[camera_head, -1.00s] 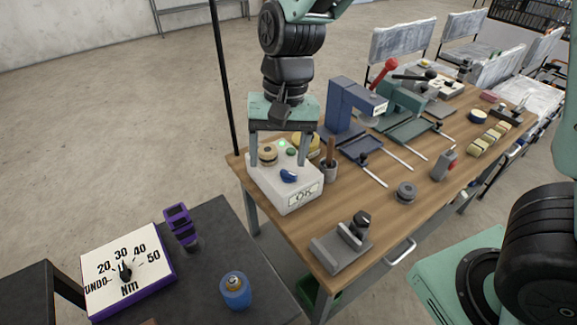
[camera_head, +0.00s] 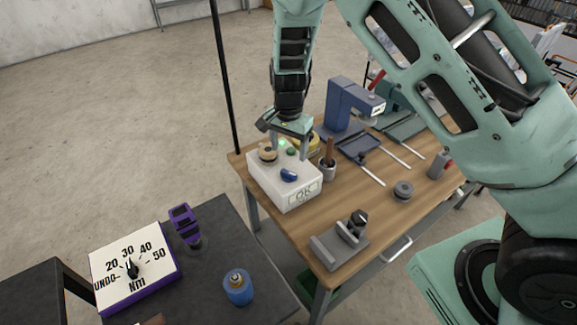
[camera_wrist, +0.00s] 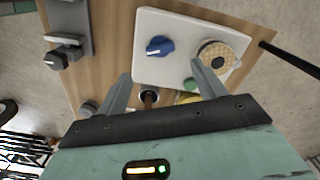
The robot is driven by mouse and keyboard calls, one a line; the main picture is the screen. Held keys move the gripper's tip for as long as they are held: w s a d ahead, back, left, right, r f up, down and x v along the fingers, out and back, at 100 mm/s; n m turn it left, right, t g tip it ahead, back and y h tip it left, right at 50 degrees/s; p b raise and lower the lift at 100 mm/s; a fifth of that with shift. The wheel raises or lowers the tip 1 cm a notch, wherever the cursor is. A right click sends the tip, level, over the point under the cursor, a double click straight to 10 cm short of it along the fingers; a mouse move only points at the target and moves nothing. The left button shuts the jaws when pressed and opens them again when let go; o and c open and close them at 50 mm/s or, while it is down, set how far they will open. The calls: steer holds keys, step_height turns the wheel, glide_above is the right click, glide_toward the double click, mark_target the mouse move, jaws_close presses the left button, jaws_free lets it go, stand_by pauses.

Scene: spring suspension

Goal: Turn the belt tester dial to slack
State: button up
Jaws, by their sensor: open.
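A white box with an OK display (camera_head: 303,193) stands on the wooden table; it looks like the belt tester, and it also shows in the wrist view (camera_wrist: 180,70). On its top is a blue knob (camera_head: 289,175), seen in the wrist view (camera_wrist: 160,46) with a light pointer mark. A ridged tan-topped round knob (camera_head: 268,152) sits at another corner of the box, also in the wrist view (camera_wrist: 217,56). I cannot read a slack mark. My gripper (camera_head: 288,147) is open and empty over the back of the box, its fingers pointing down, apart from the blue knob.
A green button (camera_wrist: 190,84) is on the box. A cup with a brown handle (camera_head: 328,165) stands close beside it. A blue press (camera_head: 345,105) is behind. A torque dial panel (camera_head: 133,268) and a blue canister (camera_head: 238,287) are on the dark table.

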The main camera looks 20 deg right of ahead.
mark_target(289, 172)
step_height(289, 172, down, 9)
steer(key=shift+r+p, duration=0.2)
steer(key=shift+p, duration=0.7)
steer(key=c, duration=1)
